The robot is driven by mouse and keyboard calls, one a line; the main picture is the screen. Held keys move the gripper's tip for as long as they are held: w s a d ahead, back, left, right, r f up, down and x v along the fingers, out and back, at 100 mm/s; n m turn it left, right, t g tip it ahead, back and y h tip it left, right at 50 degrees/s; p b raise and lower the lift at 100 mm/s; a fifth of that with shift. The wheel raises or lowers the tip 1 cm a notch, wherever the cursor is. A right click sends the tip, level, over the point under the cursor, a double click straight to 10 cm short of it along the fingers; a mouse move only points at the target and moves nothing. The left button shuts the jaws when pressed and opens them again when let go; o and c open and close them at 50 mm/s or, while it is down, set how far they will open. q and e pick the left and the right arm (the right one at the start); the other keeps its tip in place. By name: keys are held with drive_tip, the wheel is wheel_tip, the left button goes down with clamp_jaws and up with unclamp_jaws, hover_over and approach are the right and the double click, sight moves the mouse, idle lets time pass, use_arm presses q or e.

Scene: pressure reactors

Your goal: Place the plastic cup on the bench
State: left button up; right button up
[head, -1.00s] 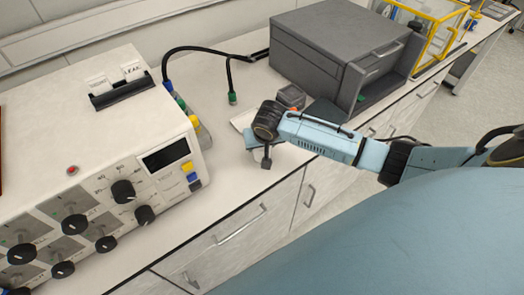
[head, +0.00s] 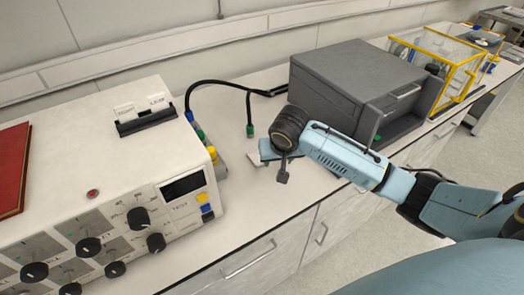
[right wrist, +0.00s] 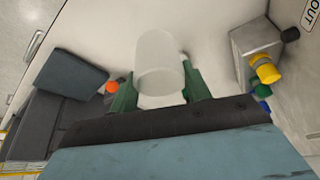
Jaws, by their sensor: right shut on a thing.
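The plastic cup (right wrist: 160,62) is a pale, translucent cup in the right wrist view. It sits between the two green fingers of my right gripper (right wrist: 160,92), which is shut on it. In the head view my right gripper (head: 266,150) is over the bench (head: 240,200), between the white instrument and the dark grey box. I cannot make out the cup clearly there because my wrist covers much of that area. I cannot tell whether the cup touches the bench. My left gripper is not in view.
The white instrument (head: 130,160) with knobs stands to the left, its coloured connectors facing the gripper. A black hose (head: 249,105) with a green end is behind. The dark grey box (head: 350,75) stands to the right. Bare bench lies in front of the gripper.

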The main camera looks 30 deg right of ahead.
drive_tip(key=shift+r, duration=0.5)
drive_tip(key=shift+a+r+b, duration=0.1)
drive_tip(key=shift+a+b, duration=0.2)
drive_tip(key=s+a+r+n+y+b, duration=0.1)
drive_tip(key=s+a+r+n+b, duration=0.2)
drive_tip(key=a+b, duration=0.4)
drive_tip(key=shift+s+a+r+n, duration=0.3)
drive_tip(key=shift+s+a+r, duration=0.15)
drive_tip(key=shift+s, duration=0.8)
